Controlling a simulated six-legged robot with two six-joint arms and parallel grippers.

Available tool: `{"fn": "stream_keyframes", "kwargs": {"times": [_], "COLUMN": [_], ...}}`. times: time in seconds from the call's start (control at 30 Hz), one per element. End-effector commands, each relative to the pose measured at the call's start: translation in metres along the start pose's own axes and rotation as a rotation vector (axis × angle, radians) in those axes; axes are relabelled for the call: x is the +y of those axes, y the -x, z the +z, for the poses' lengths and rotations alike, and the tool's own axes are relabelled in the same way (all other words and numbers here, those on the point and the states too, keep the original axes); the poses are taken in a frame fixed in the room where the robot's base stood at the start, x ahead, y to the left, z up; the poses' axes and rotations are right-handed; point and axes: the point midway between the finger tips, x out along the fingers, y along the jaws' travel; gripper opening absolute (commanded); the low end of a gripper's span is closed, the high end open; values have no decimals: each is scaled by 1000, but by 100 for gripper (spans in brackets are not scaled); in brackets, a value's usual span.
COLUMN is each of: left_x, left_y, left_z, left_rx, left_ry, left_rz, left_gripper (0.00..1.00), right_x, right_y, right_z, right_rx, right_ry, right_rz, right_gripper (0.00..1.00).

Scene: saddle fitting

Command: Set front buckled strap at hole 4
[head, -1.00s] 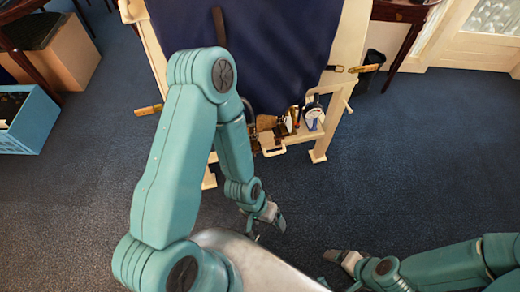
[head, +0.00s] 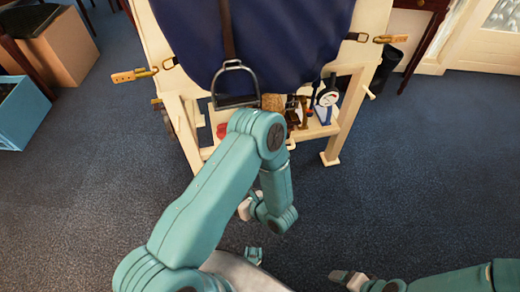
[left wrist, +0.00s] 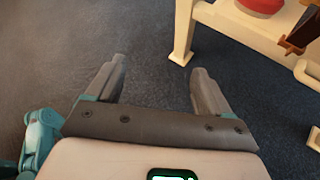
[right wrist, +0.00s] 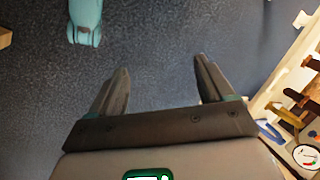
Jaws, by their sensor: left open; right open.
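A navy saddle cover (head: 285,45) hangs over a cream wooden stand (head: 340,135) in the head view. A tan strap end with a brass buckle (head: 135,74) sticks out at its left, and a similar buckled strap (head: 387,39) at its right. I cannot tell which is the front one, and their holes are too small to read. My left gripper (left wrist: 157,82) is open and empty over the carpet, beside a stand leg; my arm partly hides it in the head view. My right gripper (right wrist: 160,82) is open and empty over bare carpet, far from both straps.
A metal stirrup (head: 235,85) hangs at the cover's lower edge. A shelf with a white dial gauge (head: 327,97) and several small tools lies low on the stand. A blue crate (head: 22,115) and a cardboard box (head: 62,50) stand at left. The carpet in front is clear.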

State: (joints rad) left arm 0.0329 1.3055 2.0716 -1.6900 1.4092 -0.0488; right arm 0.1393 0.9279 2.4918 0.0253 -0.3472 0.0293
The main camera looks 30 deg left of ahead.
Motion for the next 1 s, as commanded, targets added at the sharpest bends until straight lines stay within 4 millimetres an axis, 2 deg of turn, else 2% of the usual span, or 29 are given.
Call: {"fn": "stream_keyframes", "kwargs": {"times": [0.03,0.1,0.2,0.23,0.33,0.47,1.0], "left_x": [-37,-77,-113,-120,-131,-138,-197], "left_y": [-12,-5,15,21,34,32,-50], "left_z": [-12,-3,4,6,11,20,85], "left_rx": [-128,-298,-471,-507,-581,-602,-601], "left_ry": [-18,-14,20,31,61,74,73], "left_rz": [-124,-291,-466,-505,-581,-599,-594], "left_gripper": [81,81,81,81,81,81,81], "right_x": [13,20,27,28,30,31,43], "right_y": [-32,-47,-62,-64,-68,-69,-92], "right_z": [3,6,9,10,11,10,4], "right_rx": [-6,-13,-18,-19,-21,-21,-3], "right_ry": [2,6,11,12,15,14,-3], "right_rz": [-1,-3,-5,-6,-7,-7,-5], "right_gripper": [81,81,81,81,81,81,81]}}
